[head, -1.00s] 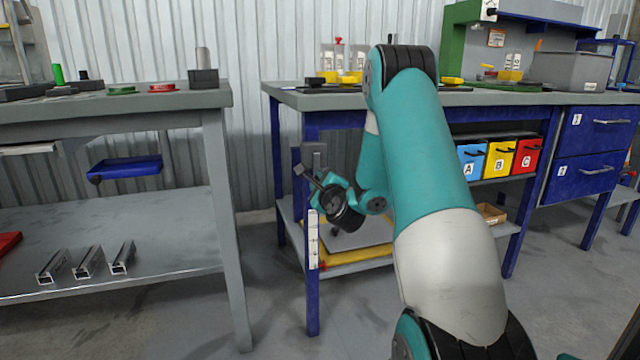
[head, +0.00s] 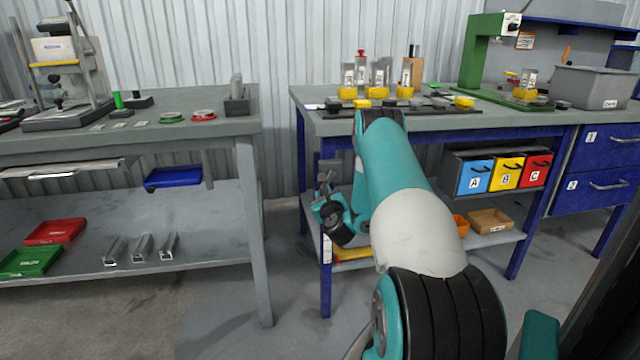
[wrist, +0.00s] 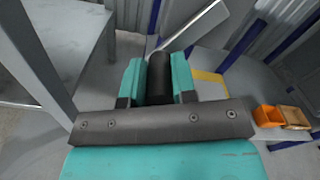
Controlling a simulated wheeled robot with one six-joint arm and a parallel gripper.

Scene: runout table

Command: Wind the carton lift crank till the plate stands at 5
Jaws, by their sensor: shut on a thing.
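The crank's black handle (wrist: 158,76) sits between the two teal jaws of my gripper (wrist: 157,84) in the wrist view, and the jaws are shut on it. The crank's silver arm (wrist: 196,24) runs from the handle to the upper right. In the head view my gripper (head: 328,207) is low at the left front leg of the blue-legged bench, beside the grey crank mount (head: 328,170). The pale scale strip (head: 326,249) is partly visible below my gripper, its numbers too small to read. The lift plate is mostly hidden by my arm, so its height cannot be read.
A yellow edge (head: 358,253) shows on the lower shelf behind my arm. An orange bin (head: 461,225) and a wooden tray (head: 490,220) stand farther right. The grey bench (head: 254,215) is at the left, with a floor gap between the benches.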

